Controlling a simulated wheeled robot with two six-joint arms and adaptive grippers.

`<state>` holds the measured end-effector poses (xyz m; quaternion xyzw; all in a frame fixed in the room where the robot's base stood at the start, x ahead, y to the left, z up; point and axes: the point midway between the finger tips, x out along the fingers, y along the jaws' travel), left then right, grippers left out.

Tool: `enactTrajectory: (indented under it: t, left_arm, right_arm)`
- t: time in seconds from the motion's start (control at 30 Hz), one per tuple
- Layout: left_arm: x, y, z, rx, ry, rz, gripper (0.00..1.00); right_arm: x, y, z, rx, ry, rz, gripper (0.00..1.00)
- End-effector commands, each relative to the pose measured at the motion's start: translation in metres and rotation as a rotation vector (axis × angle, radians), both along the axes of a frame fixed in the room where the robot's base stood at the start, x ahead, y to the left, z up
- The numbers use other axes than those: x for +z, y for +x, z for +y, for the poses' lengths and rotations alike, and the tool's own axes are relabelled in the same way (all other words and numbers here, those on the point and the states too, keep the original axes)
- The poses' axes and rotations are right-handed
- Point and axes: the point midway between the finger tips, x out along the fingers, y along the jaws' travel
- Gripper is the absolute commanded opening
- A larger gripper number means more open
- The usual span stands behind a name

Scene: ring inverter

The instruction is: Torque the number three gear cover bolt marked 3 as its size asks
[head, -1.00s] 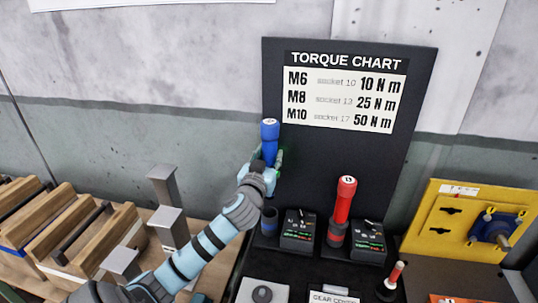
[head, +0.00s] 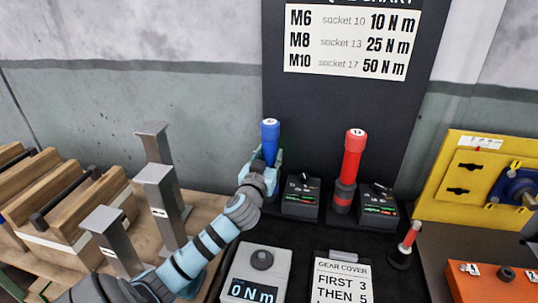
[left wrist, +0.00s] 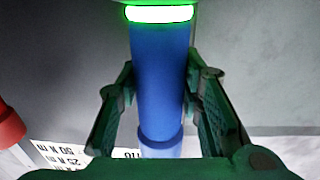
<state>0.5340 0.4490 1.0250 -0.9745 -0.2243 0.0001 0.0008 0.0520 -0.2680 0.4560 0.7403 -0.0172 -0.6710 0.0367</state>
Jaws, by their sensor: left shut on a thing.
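My left gripper (head: 266,168) is shut on the blue tool (head: 270,137), which stands upright in front of the black board. In the left wrist view the fingers (left wrist: 160,108) press on both sides of the blue shaft (left wrist: 160,70), and a bright green ring (left wrist: 160,13) glows on it. The tool's lower end is hidden by the gripper and arm, so I cannot tell whether it sits in its holder. The torque chart (head: 350,42) lists M6 10 N m, M8 25 N m, M10 50 N m. The bolt marked 3 and my right gripper are not in view.
A red tool (head: 353,160) stands in a holder between two setting boxes (head: 300,196) (head: 377,204). In front are a 0 N m tester (head: 262,260) and a gear cover card (head: 342,280) reading "FIRST 3 THEN 5". Grey posts (head: 160,200) stand left of my arm.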

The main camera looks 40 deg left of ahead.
Motion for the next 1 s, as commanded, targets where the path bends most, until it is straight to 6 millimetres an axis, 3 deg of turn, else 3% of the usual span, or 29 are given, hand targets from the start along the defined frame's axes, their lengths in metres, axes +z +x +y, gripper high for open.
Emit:
enactTrajectory:
  t: [0.73,0.77,0.9,1.0]
  left_arm:
    - [-0.0029,0.0003,-0.0003,-0.001,0.002,-0.004,0.00]
    - [-0.0030,0.0003,-0.0003,-0.001,0.002,-0.004,0.35]
    - [-0.0031,0.0002,-0.0002,-0.001,0.001,-0.003,0.57]
    - [-0.0034,0.0002,-0.0001,-0.001,0.001,-0.002,0.57]
  right_arm:
    - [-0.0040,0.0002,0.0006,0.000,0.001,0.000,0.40]
    - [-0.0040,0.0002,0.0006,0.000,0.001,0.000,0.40]
    - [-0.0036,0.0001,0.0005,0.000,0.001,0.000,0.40]
    - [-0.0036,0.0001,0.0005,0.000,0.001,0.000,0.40]
